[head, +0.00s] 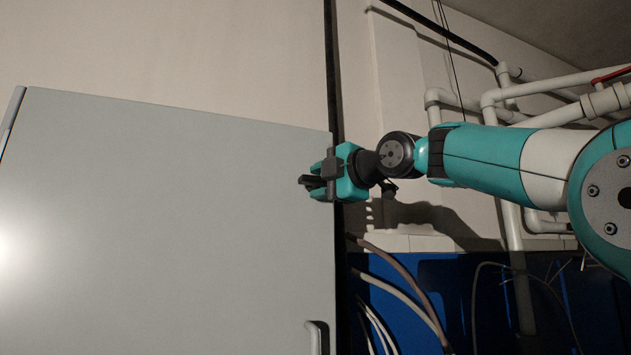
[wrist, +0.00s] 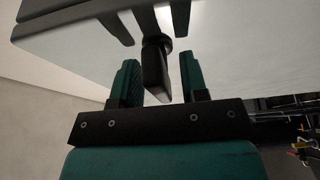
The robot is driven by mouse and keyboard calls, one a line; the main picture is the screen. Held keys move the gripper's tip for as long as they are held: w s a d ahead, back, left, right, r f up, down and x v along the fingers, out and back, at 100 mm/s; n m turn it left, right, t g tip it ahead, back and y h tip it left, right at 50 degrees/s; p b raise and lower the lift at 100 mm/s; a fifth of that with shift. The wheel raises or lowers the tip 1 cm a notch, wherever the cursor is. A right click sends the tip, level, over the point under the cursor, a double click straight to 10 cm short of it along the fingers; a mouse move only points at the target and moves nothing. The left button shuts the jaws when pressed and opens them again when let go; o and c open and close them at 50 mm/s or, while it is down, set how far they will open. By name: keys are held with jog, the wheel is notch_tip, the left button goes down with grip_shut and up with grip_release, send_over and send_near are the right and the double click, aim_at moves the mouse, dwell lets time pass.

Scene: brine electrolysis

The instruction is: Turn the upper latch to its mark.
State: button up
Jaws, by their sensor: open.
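The upper latch (wrist: 155,72) is a dark lever on a round base, fixed to a pale grey panel in the wrist view. My gripper (wrist: 159,63) is open, with one teal finger on each side of the lever. In the head view my gripper (head: 318,182) is at the right edge of the large grey cabinet door (head: 170,220). The latch cannot be told clearly from the gripper there. I cannot make out its mark.
A handle (head: 318,337) sits low on the door's right side. Cables (head: 405,285) hang just right of the door, in front of a blue unit (head: 450,290). White pipes (head: 510,95) run along the wall behind my arm.

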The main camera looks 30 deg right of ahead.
jog(key=shift+a, duration=0.1)
jog(key=shift+a, duration=0.1)
jog(key=shift+c, duration=0.9)
grip_shut()
